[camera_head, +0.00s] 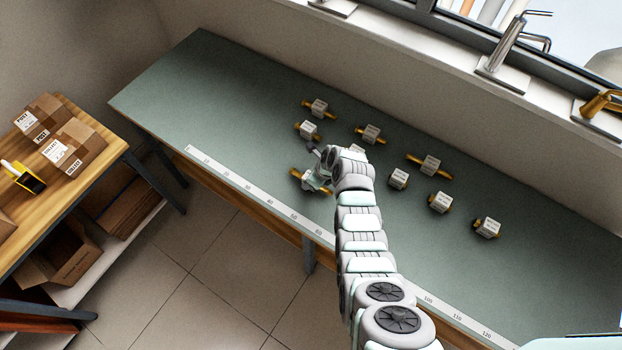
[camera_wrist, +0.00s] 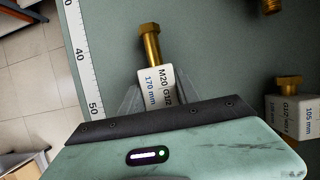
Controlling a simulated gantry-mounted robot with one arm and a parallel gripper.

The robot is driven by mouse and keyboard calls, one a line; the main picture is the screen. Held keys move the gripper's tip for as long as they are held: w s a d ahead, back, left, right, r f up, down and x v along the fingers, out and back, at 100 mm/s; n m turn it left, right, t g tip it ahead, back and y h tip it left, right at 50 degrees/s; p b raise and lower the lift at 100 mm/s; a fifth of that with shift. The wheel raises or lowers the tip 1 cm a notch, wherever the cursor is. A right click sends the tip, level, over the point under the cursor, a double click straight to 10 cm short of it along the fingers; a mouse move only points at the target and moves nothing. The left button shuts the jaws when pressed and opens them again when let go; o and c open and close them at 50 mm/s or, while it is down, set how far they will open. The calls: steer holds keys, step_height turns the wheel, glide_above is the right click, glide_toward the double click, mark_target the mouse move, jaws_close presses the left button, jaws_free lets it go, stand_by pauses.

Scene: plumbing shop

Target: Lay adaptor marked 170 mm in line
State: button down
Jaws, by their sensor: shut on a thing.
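The adaptor marked 170 mm shows in the wrist view as a brass threaded rod with a hex head (camera_wrist: 151,45) and a white block labelled "M20 G1/2 170 mm" (camera_wrist: 157,90). My gripper (camera_wrist: 156,98) is shut on the white block, with one finger on each side. In the head view my gripper (camera_head: 317,180) is low over the bench near its front edge, behind the ruler strip (camera_head: 250,188).
Several other labelled adaptors stand on the green bench (camera_head: 220,110), including one at the back (camera_head: 319,107) and a long one (camera_head: 430,166). The bench's left part is clear. Taps line the window ledge.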

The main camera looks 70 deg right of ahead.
steer(key=shift+f, duration=0.2)
steer(key=c, duration=0.9)
jaws_free()
steer(key=shift+r, duration=0.15)
steer(key=shift+s+d+r, duration=0.1)
steer(key=shift+r, duration=0.35)
steer(key=b+v, duration=0.1)
steer(key=v, duration=1)
steer(key=shift+s+b, duration=0.1)
steer(key=shift+b, duration=0.25)
